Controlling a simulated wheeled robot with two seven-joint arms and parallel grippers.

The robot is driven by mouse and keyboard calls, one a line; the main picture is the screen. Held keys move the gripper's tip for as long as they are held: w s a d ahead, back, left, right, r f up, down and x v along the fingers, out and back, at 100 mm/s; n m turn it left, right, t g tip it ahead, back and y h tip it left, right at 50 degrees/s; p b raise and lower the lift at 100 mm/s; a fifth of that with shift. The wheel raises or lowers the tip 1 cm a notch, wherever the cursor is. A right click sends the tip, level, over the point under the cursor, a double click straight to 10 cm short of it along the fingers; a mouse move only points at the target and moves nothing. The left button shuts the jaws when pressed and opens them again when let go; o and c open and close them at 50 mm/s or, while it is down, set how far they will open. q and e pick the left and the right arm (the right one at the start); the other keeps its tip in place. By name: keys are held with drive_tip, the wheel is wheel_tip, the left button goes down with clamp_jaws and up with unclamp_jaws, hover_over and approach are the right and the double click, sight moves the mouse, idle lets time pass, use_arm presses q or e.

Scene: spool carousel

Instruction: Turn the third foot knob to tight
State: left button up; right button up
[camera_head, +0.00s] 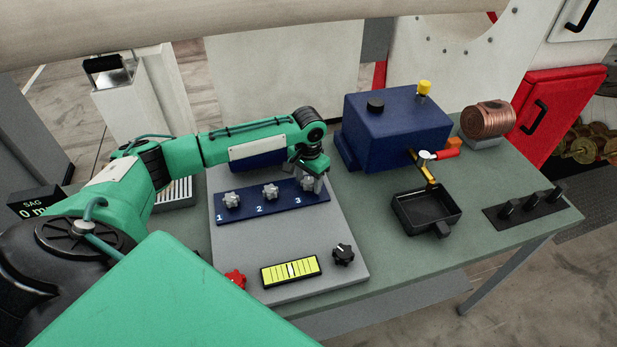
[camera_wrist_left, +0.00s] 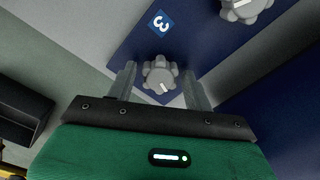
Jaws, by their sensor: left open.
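The third foot knob (camera_head: 307,184) is a grey lobed knob on the blue strip (camera_head: 243,213) marked 1, 2, 3, at the right end beside the "3". It shows in the left wrist view (camera_wrist_left: 160,73) with a white mark on its face. My left gripper (camera_head: 316,178) is over this knob. In the left wrist view its two fingers (camera_wrist_left: 158,86) stand apart, one on each side of the knob; I cannot tell whether they touch it. Knob 2 (camera_head: 270,191) and knob 1 (camera_head: 232,200) are to the left. My right gripper is not in view.
The grey plate (camera_head: 338,259) also carries a yellow level (camera_head: 290,270), a black knob (camera_head: 343,254) and a red knob (camera_head: 236,278). A blue box (camera_head: 396,135) with a tap stands to the right, with a black tray (camera_head: 426,210) below. Green tabletop is clear between plate and tray.

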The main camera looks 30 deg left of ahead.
use_arm(q)
drive_tip(key=shift+f, duration=0.15)
drive_tip(key=c, duration=1)
